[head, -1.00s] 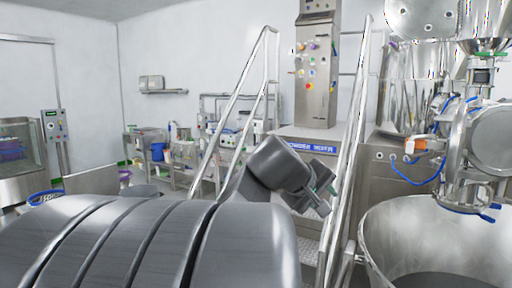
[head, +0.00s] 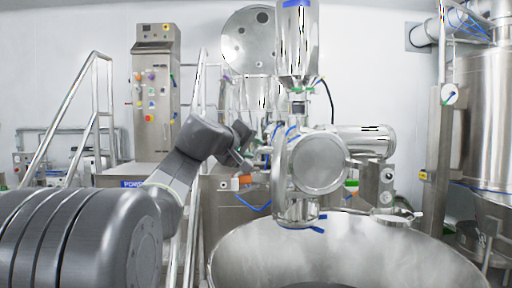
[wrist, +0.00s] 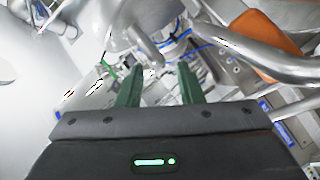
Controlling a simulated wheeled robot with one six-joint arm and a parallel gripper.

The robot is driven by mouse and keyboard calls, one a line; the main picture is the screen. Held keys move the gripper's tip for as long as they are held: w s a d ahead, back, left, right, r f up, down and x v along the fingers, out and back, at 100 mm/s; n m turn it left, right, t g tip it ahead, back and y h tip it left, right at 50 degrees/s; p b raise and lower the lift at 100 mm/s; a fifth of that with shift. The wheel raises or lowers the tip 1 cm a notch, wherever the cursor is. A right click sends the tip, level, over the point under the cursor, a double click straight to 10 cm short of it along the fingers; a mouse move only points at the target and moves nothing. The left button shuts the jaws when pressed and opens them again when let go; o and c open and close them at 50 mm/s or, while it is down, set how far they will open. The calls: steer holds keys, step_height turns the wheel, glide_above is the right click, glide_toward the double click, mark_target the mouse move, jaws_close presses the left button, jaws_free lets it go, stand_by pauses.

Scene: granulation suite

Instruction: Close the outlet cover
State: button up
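A round steel disc (head: 320,163), which looks like the outlet cover, is on the steel machine above the large bowl in the head view. Its face is towards me, and I cannot tell how far it stands from its seat. My gripper (head: 247,158) is just left of this machine, apart from the disc as far as I can see. In the wrist view my gripper (wrist: 159,85) has two green fingers spread apart with nothing between them. Steel pipework lies beyond the fingertips. The cover's edge is not clear in the wrist view.
A wide steel bowl (head: 345,250) stands below the machine. An orange part (wrist: 265,45) and a curved steel bar (wrist: 255,62) are close on the right in the wrist view. Stair rails (head: 72,130) and a control cabinet (head: 156,95) stand at left.

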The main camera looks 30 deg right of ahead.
steer(key=p+x, duration=0.1)
steer(key=x, duration=0.5)
steer(key=shift+a, duration=0.1)
steer(key=shift+c, duration=0.3)
jaws_close()
